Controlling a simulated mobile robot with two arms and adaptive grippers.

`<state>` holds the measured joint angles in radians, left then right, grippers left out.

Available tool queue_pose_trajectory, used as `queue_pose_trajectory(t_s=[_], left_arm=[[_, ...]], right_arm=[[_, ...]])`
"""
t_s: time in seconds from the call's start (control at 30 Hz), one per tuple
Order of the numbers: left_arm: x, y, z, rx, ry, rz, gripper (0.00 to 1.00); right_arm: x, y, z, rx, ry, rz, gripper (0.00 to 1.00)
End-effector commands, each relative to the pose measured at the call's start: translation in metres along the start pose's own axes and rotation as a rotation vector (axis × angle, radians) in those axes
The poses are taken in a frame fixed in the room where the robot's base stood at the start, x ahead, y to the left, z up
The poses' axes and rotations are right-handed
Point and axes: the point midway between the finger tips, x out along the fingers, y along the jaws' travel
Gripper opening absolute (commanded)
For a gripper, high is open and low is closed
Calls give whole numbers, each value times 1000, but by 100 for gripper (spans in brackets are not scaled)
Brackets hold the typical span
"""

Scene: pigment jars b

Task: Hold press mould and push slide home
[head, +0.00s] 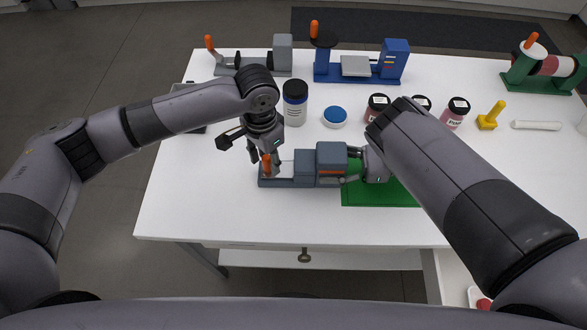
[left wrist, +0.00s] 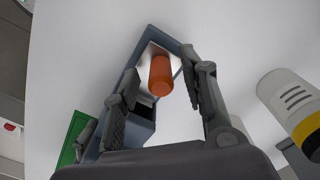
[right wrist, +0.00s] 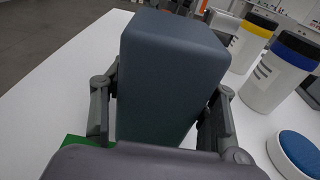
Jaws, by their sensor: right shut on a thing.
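The press mould (head: 331,160) is a blue-grey block on a long base near the table's front, its right end by a green mat. Its light slide plate with an upright orange handle (head: 267,166) lies at the left end, apart from the block. My right gripper (head: 352,166) is shut on the block; in the right wrist view its fingers flank the block (right wrist: 165,75). My left gripper (head: 264,158) is open above the slide. In the left wrist view its fingers stand either side of the orange handle (left wrist: 161,76), with gaps showing.
The green mat (head: 378,195) lies under my right arm. Behind stand a dark-lidded jar (head: 295,104), a blue-topped round pot (head: 335,116) and several pink jars. Similar grey (head: 283,55) and blue (head: 393,60) devices stand at the back. The front left table is clear.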

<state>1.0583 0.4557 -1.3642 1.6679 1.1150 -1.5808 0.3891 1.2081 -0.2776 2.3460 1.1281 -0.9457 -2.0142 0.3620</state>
Motion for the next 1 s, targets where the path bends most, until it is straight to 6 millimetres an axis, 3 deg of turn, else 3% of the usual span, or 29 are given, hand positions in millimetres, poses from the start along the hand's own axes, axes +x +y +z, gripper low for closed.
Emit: queue_pose_trajectory(t_s=[0.5, 0.7, 0.97, 1.0], left_arm=[[-97, 1, 0, 2, 5, -3, 39], [-115, 1, 1, 1, 3, -2, 39], [-116, 1, 1, 1, 3, -1, 39], [-116, 1, 1, 1, 3, -1, 39]], right_arm=[[-1, 1, -5, 3, 13, -3, 12], [-1, 1, -5, 3, 13, -3, 12], [-1, 1, -4, 3, 13, -3, 12], [-1, 1, -4, 3, 13, -3, 55]])
